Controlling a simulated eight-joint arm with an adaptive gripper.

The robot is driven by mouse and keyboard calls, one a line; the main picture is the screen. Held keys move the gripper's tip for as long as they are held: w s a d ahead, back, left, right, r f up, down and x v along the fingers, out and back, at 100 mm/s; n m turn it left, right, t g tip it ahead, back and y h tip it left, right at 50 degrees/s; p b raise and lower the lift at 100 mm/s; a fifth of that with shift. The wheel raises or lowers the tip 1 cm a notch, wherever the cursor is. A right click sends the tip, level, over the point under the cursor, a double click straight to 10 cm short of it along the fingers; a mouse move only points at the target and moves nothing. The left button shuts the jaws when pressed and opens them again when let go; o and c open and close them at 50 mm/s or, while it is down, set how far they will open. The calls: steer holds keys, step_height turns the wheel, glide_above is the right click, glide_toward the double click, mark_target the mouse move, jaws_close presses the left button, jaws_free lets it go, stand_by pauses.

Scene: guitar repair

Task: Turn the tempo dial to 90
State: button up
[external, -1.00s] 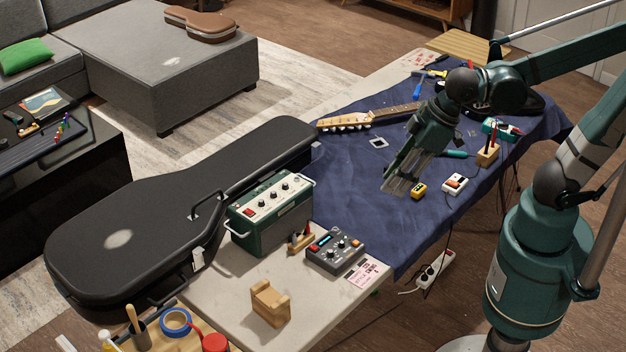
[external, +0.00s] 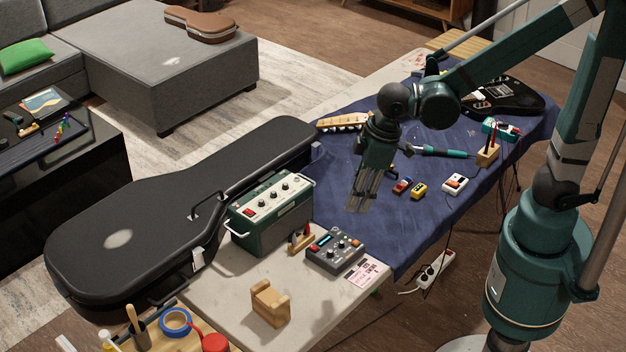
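A small grey box with several knobs, coloured buttons and a lit display (external: 335,250) sits on the bare pale part of the table, near the cloth's edge. The tempo dial is probably one of its knobs, but its markings and setting are too small to read. My gripper (external: 358,210) points down above the blue cloth, up and to the right of the box in the picture, apart from it. I see nothing held in it. Its fingers show side on, so I cannot tell how far apart they are.
A green amplifier (external: 271,215) with knobs stands left of the box, beside a black guitar case (external: 130,215). A small wooden holder (external: 301,238), a printed card (external: 367,274) and a wooden stand (external: 271,302) are close by. Small pedals (external: 419,191) lie on the cloth (external: 440,220).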

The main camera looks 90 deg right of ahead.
mark_target(330, 251)
steer(key=w+d+f+g, duration=0.1)
steer(key=w+f, duration=0.1)
steer(key=f, duration=0.2)
steer(key=w+d+f+g, duration=0.1)
steer(key=w+f, duration=0.1)
steer(key=f, duration=0.3)
steer(key=w+d+f, duration=0.2)
steer(key=f, duration=0.3)
steer(key=shift+w+g+b, duration=0.15)
steer(key=shift+g+b, duration=0.15)
steer(key=shift+g, duration=0.1)
steer(key=shift+f, duration=0.15)
steer(key=shift+f, duration=0.15)
steer(key=shift+f+b, duration=0.75)
steer(key=shift+f, duration=3)
jaws_close()
